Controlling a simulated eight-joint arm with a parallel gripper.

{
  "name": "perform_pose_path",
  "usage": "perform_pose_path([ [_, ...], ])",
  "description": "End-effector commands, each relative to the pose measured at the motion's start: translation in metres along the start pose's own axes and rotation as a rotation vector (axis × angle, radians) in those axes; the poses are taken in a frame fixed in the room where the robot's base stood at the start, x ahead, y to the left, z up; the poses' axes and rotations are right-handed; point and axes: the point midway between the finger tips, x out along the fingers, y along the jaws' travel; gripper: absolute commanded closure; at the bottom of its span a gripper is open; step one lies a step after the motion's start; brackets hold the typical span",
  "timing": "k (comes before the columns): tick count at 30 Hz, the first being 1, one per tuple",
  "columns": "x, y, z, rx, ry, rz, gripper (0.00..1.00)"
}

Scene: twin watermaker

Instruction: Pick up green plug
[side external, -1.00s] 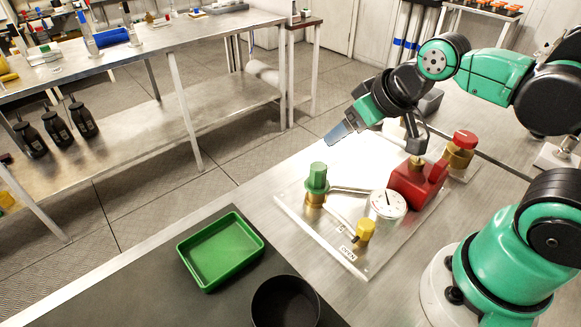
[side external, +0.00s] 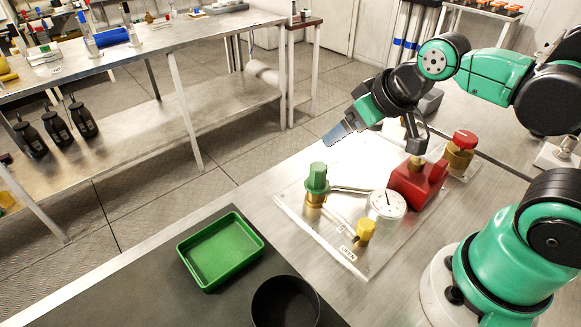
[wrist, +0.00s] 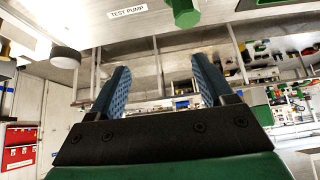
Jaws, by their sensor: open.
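The green plug (side external: 317,177) stands upright on a brass fitting (side external: 316,199) at the left of the clear plate (side external: 331,246). A green hexagonal part, which looks like the plug, also shows at the top of the wrist view (wrist: 185,12). My gripper (side external: 338,135) is above and to the right of the plug in the side view, apart from it. In the wrist view its two blue ridged fingers (wrist: 161,82) are spread wide with nothing between them.
A green tray (side external: 259,246) and a black round container (side external: 285,303) are on the dark mat at front left.

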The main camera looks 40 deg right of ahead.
Motion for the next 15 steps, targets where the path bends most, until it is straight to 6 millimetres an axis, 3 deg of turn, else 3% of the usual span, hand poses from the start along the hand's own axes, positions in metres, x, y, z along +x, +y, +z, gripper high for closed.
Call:
perform_pose_path([
  [8,0.001,-0.002,-0.001,0.0,-0.024,-0.003,0.26],
  [15,0.011,-0.016,-0.007,0.002,-0.282,-0.02,0.26],
])
